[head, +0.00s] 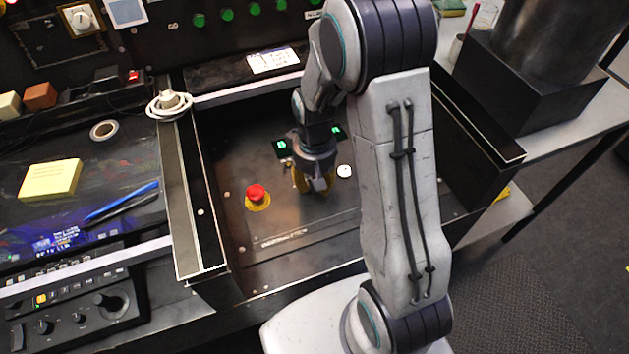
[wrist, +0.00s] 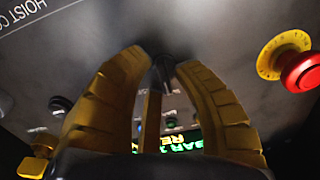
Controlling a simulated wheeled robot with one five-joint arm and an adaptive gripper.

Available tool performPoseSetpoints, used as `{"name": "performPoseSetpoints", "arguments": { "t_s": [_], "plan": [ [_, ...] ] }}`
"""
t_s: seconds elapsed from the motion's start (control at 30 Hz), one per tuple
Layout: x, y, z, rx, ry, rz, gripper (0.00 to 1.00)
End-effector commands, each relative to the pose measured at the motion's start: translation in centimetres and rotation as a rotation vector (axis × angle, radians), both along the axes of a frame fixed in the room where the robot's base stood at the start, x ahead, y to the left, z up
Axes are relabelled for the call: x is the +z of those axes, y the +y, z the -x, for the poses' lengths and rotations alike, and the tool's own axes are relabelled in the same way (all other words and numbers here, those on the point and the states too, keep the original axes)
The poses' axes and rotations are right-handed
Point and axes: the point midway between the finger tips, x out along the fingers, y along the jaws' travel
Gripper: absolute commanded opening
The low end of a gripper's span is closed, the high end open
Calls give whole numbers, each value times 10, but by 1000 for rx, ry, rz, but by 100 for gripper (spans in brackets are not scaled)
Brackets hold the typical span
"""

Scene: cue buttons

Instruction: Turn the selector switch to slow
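My gripper (wrist: 163,64) has its yellow fingers pointing down at the dark control panel (head: 235,180). A small black knob (wrist: 163,72), which looks like the selector switch, stands between the fingertips in the wrist view. In the head view my gripper (head: 314,184) stands over the panel and hides the knob.
A red mushroom button (head: 257,193) on a yellow ring stands left of my gripper; it also shows in the wrist view (wrist: 303,72). A round white part (head: 344,171) lies to the right. A raised metal rail (head: 190,190) borders the panel's left side.

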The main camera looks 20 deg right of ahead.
Motion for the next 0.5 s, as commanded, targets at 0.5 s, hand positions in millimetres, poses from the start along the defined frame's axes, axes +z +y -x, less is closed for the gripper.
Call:
{"name": "performPoseSetpoints", "arguments": {
  "t_s": [0.5],
  "plan": [
    [6, 0, -1, 0, -5, 0, 41]
  ]
}}
